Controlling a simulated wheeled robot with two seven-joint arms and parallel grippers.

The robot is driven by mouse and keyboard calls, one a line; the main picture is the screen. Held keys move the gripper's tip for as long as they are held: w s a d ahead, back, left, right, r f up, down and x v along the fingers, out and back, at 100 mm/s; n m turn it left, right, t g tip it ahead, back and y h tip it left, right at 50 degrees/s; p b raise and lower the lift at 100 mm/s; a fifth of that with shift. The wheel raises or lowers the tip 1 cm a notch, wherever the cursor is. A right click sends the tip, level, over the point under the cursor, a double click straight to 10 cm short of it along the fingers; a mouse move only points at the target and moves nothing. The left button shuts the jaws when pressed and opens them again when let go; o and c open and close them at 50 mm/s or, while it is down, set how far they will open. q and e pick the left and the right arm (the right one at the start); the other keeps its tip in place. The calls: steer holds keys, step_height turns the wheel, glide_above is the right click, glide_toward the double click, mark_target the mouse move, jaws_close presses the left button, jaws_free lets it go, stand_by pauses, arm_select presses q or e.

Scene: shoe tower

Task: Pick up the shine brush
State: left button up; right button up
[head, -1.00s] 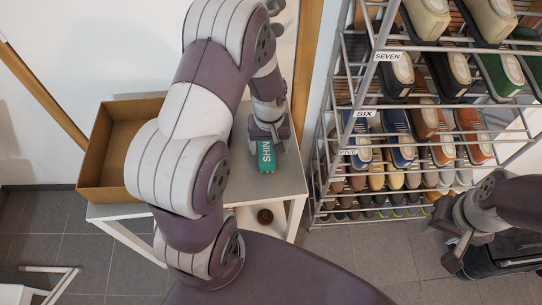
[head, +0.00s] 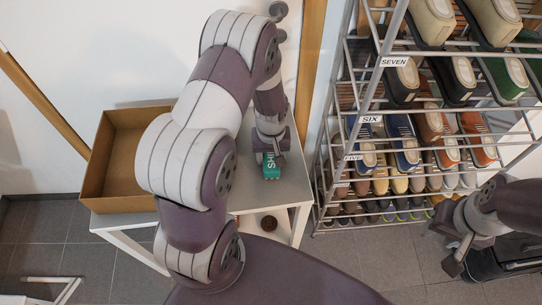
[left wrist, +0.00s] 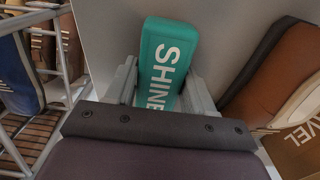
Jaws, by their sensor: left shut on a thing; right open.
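The shine brush (head: 271,172) is a teal block with white lettering on the grey table top (head: 290,188). In the left wrist view the brush (left wrist: 165,58) lies between the two grey fingers, with "SHINE" readable on its upper face. My left gripper (head: 270,153) reaches down from above and is shut on the brush, one finger along each side. Its near end is hidden by the gripper body in the wrist view. I cannot tell whether the brush is clear of the table. My right gripper (head: 456,258) is open and empty at the lower right, in front of the shoe rack.
A brown open box (head: 112,160) stands at the table's left end. A metal shoe rack (head: 352,100) with several rows of shoes and number labels stands to the right. A dark round item (head: 268,223) is below the table top.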

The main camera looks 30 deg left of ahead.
mark_target(271, 154)
arm_select(q)
steer(key=shift+w+r, duration=0.1)
steer(key=shift+r, duration=0.4)
step_height(271, 154, up, 3)
steer(key=w+d+r, duration=0.7)
steer(key=w+d, duration=0.1)
steer(key=shift+d, duration=0.25)
